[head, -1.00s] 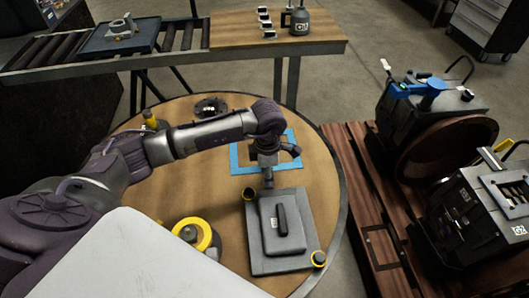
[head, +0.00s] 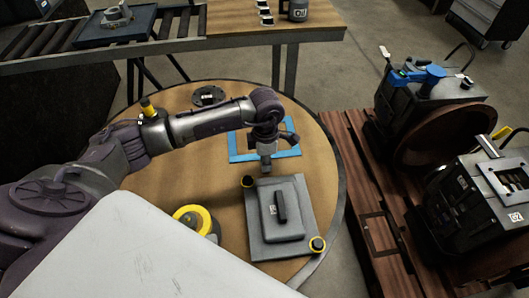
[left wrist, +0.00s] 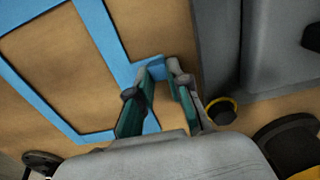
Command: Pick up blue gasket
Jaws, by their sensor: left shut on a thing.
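The blue gasket (head: 284,153) is a flat rectangular frame on the round wooden table, just behind a grey cover plate. In the left wrist view, the gasket (left wrist: 101,28) spreads to the left and one edge of it runs in between the fingers. My left gripper (head: 266,166) points down at the gasket's near side in the head view. Its two fingers (left wrist: 168,85) are shut on the gasket's edge close to a corner. The arm and wrist hide part of the gasket in the head view. My right gripper is not in view.
A dark disc (head: 209,96) lies at the back. Engine blocks (head: 432,110) stand on a wooden pallet at right.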

